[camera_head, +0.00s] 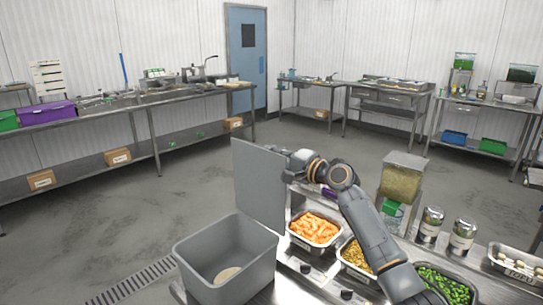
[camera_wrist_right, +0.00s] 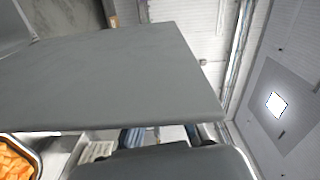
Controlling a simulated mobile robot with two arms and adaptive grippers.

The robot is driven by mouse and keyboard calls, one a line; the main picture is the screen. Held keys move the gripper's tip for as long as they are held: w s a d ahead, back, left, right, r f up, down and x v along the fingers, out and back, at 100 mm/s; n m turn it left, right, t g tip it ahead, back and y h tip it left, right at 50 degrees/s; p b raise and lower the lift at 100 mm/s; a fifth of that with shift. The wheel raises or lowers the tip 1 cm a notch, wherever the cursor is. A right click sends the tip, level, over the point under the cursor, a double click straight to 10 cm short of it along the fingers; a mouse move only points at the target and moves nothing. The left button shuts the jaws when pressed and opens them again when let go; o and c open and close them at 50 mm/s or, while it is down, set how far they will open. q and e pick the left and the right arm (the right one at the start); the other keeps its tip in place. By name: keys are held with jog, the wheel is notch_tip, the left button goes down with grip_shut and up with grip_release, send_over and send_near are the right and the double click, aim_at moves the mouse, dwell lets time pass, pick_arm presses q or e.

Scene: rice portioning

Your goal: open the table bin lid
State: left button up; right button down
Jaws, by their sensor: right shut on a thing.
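The grey table bin (camera_head: 226,264) stands at the front, left of the food counter. Its grey lid (camera_head: 259,187) is raised, standing roughly upright at the bin's back right side, and the bin's mouth is uncovered. A pale round patch shows on the bin's floor. My right gripper (camera_head: 291,156) is at the lid's upper right edge and shut on it; its fingers are partly hidden. In the right wrist view the lid (camera_wrist_right: 115,75) spans much of the picture, with the dark gripper (camera_wrist_right: 200,134) at its lower right corner. My left gripper is not in view.
A tray of orange food (camera_head: 315,229) sits right of the bin, under my right arm. A tray of green food (camera_head: 446,287), a grain dispenser (camera_head: 401,178) and two jars (camera_head: 431,224) stand farther right. The floor (camera_head: 190,200) behind the bin is clear.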

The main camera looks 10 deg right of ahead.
jog(key=c, duration=1.4)
grip_release()
jog(key=v, duration=1.2)
jog(key=shift+f, duration=0.1)
